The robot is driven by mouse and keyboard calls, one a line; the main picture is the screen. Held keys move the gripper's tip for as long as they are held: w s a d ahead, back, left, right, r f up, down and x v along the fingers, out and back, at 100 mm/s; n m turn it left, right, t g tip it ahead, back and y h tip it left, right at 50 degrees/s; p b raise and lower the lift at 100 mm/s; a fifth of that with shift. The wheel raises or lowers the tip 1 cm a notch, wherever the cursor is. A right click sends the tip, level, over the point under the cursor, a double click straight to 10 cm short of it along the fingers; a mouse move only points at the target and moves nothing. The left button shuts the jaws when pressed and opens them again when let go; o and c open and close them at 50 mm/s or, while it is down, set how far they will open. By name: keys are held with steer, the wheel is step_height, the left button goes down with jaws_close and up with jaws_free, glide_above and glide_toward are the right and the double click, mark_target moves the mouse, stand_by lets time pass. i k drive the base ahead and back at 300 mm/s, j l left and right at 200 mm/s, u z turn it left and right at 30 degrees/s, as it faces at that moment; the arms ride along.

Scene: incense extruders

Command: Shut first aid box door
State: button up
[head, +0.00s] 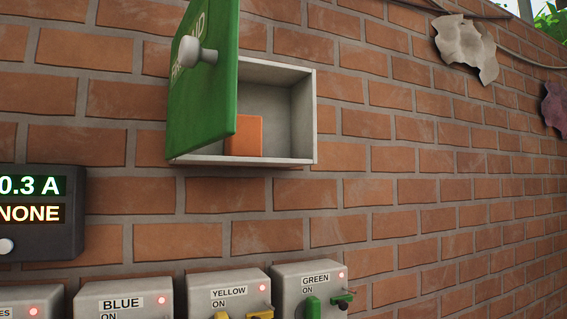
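The first aid box (308,120) is a pale grey open-fronted box fixed to the brick wall, in the upper middle of the head view. Its green door (205,110) stands open, swung out on the left side of the box. The door has a round pale knob (190,52) on its outer face and partly visible white lettering. An orange block-like item (246,136) stands inside the box, partly hidden by the door. My gripper is not in view.
Below the box is a row of grey switch boxes, labelled BLUE (120,290), YELLOW (232,287) and GREEN (312,285). A dark display panel (40,215) is at left. Ragged hanging pieces (465,48) are at upper right.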

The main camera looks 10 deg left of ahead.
mark_target(201, 112)
steer(key=j+u, duration=0.3)
steer(key=u, duration=0.2)
steer(key=j+u, duration=0.3)
steer(key=u, duration=0.15)
